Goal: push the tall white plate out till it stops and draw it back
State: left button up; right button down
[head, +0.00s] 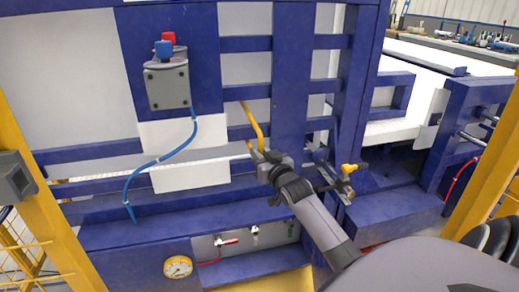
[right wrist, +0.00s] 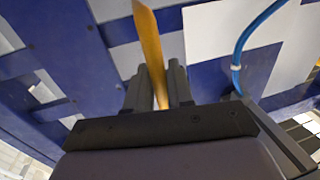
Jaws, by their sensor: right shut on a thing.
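A white plate (head: 185,135) shows on the blue frame below the grey box, and a white piece (head: 190,178) shows under it; I cannot tell if they are one tall plate. White plate surface (right wrist: 235,28) also shows in the right wrist view. My right gripper (head: 268,158) is right of these pieces. It is shut on a slanting yellow bar (head: 252,125), which also stands between its fingers in the right wrist view (right wrist: 150,45). Where the bar's lower end meets the fingers is partly hidden. My left gripper is not in view.
A blue hose (head: 160,160) hangs from the grey box (head: 167,84) across the white pieces. Blue beams (head: 290,90) stand close behind my right gripper. A yellow-handled fitting (head: 347,170) sits right of it. A gauge (head: 177,267) is low at left.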

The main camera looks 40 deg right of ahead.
jog(key=shift+a+f, duration=0.15)
jog(key=shift+f, duration=0.15)
jog(key=c, duration=1.2)
grip_release()
jog(key=shift+s, duration=0.1)
jog(key=shift+o, duration=0.2)
jog(key=shift+r, duration=0.2)
jog(key=shift+s, duration=0.1)
jog(key=p+v, duration=0.1)
jog(key=v, duration=0.6)
